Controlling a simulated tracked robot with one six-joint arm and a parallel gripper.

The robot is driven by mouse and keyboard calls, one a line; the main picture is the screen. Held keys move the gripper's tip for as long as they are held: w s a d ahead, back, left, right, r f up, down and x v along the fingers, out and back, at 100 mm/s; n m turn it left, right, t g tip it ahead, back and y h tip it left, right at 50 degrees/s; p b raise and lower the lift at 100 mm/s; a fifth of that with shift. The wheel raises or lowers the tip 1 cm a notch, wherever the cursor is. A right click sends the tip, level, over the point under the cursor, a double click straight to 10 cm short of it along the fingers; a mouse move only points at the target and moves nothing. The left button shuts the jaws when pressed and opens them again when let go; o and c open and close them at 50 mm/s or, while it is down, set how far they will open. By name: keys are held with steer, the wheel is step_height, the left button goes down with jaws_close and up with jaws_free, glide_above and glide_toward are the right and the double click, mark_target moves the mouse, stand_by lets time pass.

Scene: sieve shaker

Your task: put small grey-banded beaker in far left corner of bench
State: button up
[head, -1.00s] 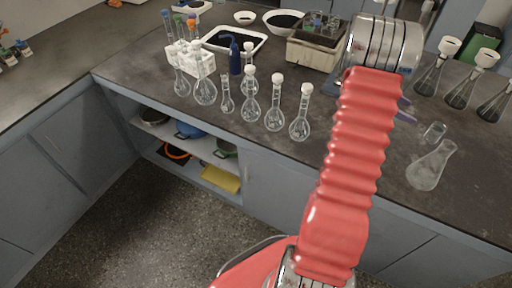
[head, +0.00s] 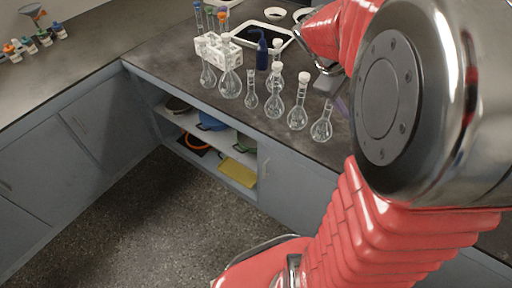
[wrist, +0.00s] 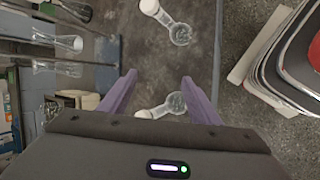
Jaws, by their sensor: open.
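The small grey-banded beaker cannot be made out in either view now; my arm covers the right part of the bench in the head view. The dark bench top (head: 160,52) shows at its left part, where it meets the side counter. My gripper (wrist: 158,80) is open, with its two purple fingers apart in the wrist view. A stoppered round flask (wrist: 175,102) shows between the fingers, apparently not held. In the head view only part of a purple finger shows, beside the arm and right of the flasks.
Several stoppered flasks (head: 297,118) stand along the bench's front edge. A white rack (head: 218,48) with coloured-top tubes, a blue bottle (head: 262,50) and a white tray (head: 284,36) stand behind. Small bottles (head: 36,42) sit on the side counter (head: 50,85). Conical flasks (wrist: 60,66) show at left.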

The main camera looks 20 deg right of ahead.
steer(key=s+a+m+t+y, duration=0.1)
steer(key=s+a+t+y, duration=0.1)
steer(key=a, duration=0.8)
steer(key=s+a+r+m+t+y, duration=0.1)
steer(key=s+a+t+y, duration=0.1)
steer(key=a, duration=0.9)
steer(key=s+a+r+m+t+y, duration=0.1)
steer(key=s+a+t+y, duration=0.1)
steer(key=a, duration=0.8)
steer(key=shift+s+a+r+m+t+y, duration=0.2)
steer(key=shift+s+r+m+t+y, duration=0.1)
steer(key=shift+s+m+y, duration=0.15)
steer(key=shift+c, duration=0.5)
